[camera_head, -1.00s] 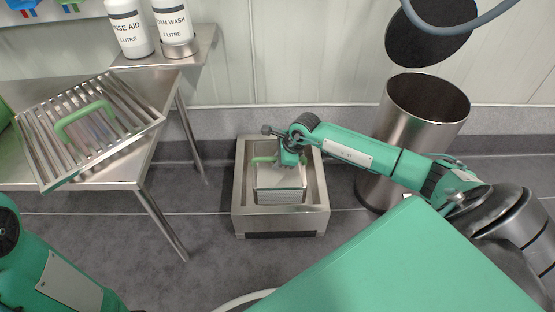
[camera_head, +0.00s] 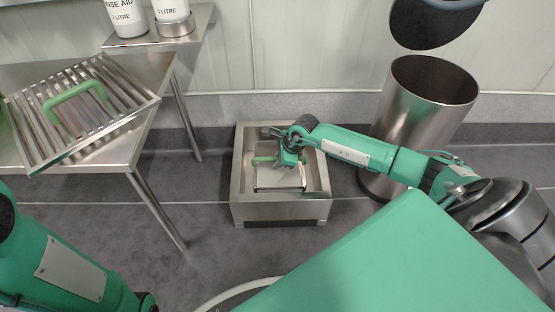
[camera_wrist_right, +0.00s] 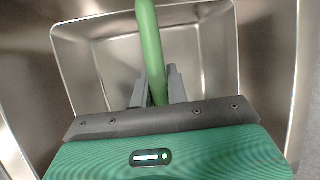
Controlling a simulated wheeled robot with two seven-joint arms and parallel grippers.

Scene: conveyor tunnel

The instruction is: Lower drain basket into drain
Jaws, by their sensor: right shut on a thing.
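The drain (camera_head: 237,208) is a square steel box on the floor in the middle of the head view. The drain basket (camera_head: 280,178) is a metal basket with a green handle (camera_head: 263,160), and it sits inside the drain opening. My right gripper (camera_head: 287,160) is over the drain and shut on the handle. In the right wrist view the green handle (camera_wrist_right: 150,45) stands between the two grey fingers, with the basket's metal walls (camera_wrist_right: 85,65) below. The gripper hides part of the basket. My left arm shows at the lower left, but its gripper is not visible.
A slatted grate with a green handle (camera_head: 72,98) lies on a steel table (camera_head: 165,80) at the left. Bottles stand on a shelf (camera_head: 195,35) behind it. A steel bin (camera_head: 425,110) stands right of the drain, behind my right arm, with a round dark lid (camera_head: 425,22) above.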

